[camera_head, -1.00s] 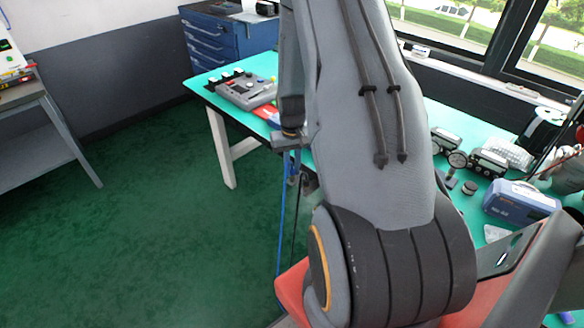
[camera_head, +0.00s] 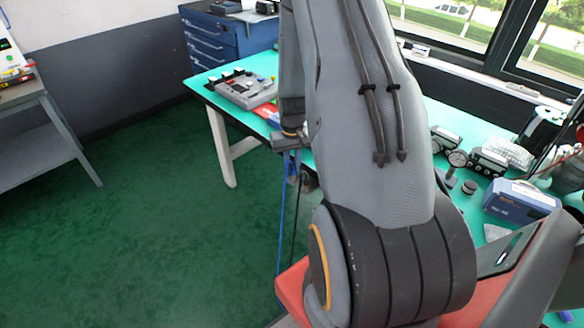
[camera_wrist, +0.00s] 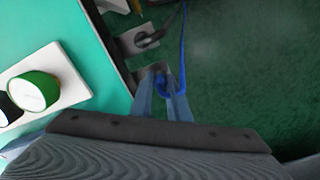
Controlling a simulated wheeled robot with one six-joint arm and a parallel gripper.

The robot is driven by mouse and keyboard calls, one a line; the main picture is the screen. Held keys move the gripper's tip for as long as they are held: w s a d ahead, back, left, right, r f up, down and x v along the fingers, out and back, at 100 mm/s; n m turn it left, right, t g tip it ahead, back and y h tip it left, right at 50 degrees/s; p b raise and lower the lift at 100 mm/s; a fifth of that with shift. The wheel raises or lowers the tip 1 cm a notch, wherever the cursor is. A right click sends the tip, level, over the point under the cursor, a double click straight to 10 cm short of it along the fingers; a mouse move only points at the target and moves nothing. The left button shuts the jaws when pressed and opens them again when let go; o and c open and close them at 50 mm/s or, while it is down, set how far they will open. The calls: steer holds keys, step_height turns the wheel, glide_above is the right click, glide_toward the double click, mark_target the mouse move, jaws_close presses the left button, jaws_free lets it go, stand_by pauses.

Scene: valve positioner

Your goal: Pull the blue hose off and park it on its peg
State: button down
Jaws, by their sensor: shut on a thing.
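My gripper (camera_wrist: 163,88) is shut on the blue hose (camera_wrist: 183,45), just off the table edge in the wrist view. The blue hose loops at the fingertips and runs up the picture from there. In the head view the hose (camera_head: 282,225) hangs down below my gripper (camera_head: 293,178), which is partly hidden behind my own arm. A grey bracket (camera_wrist: 152,72) lies close to the fingertips, partly covered by them. I cannot tell whether the hose end touches it, or which part is the peg.
A grey block with a dark hose end (camera_wrist: 146,41) sits at the table edge. A white plate with a green round cap (camera_wrist: 36,91) lies on the green table (camera_head: 262,68). A blue drawer cabinet (camera_head: 213,43) stands behind.

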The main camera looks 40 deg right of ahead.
mark_target(292, 169)
steer(key=shift+f, duration=0.1)
steer(key=c, duration=1.6)
jaws_free()
steer(key=shift+r+b, duration=0.95)
steer(key=shift+r, duration=3)
steer(key=s+a+r+n, duration=0.1)
steer(key=s+a+r, duration=0.3)
steer(key=a, duration=0.4)
steer(key=s+a+r+n, duration=0.2)
steer(key=s+a+r, duration=0.2)
steer(key=a, duration=0.4)
steer(key=s+a+r+n+t, duration=0.1)
steer(key=s+a+r, duration=0.3)
steer(key=a, duration=0.4)
steer(key=shift+s+r, duration=0.1)
steer(key=shift+s, duration=0.25)
